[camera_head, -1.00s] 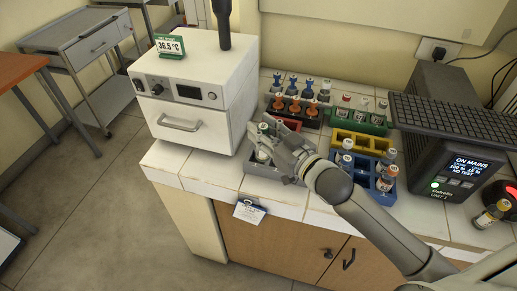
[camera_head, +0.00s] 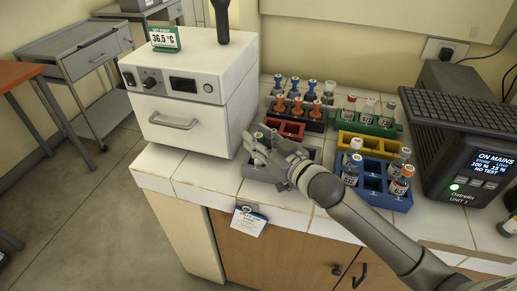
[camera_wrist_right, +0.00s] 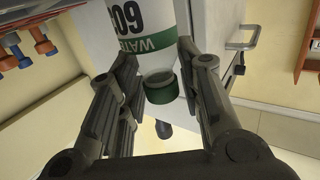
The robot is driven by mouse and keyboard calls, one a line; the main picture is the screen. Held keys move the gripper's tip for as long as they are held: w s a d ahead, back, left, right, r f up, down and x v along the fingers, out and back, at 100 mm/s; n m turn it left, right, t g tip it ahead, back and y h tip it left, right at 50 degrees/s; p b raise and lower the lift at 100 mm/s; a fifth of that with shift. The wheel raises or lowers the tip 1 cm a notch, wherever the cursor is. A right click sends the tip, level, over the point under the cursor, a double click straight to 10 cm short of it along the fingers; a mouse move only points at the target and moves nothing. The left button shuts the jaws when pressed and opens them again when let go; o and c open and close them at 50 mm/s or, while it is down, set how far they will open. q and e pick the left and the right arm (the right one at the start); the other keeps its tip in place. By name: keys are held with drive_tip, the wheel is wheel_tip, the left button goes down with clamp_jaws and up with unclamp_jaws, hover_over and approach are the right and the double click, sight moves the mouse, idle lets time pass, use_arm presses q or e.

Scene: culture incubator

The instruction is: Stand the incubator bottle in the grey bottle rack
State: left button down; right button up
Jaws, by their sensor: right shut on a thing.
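My right gripper (camera_head: 268,148) is over the grey bottle rack (camera_head: 258,172) at the front of the bench. In the right wrist view its two fingers (camera_wrist_right: 160,95) are shut on the incubator bottle (camera_wrist_right: 138,18), which has a white label reading "609" and a green band and cap. In the head view the gripper hides most of this bottle, so I cannot tell whether its base is inside a rack slot. The fingers also cover part of the rack. My left gripper is not in view.
The white incubator (camera_head: 180,117) stands left of the rack. Red (camera_head: 291,131), green (camera_head: 372,127), yellow (camera_head: 360,149) and blue (camera_head: 374,189) racks lie behind and to the right, several holding bottles.

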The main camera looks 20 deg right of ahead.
drive_tip(key=shift+f, duration=0.45)
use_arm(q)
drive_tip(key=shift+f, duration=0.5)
use_arm(e)
drive_tip(key=shift+r, duration=0.15)
drive_tip(key=o, duration=1.2)
use_arm(q)
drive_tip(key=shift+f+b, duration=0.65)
drive_tip(key=shift+b, duration=0.05)
use_arm(e)
drive_tip(key=shift+v, duration=6.05)
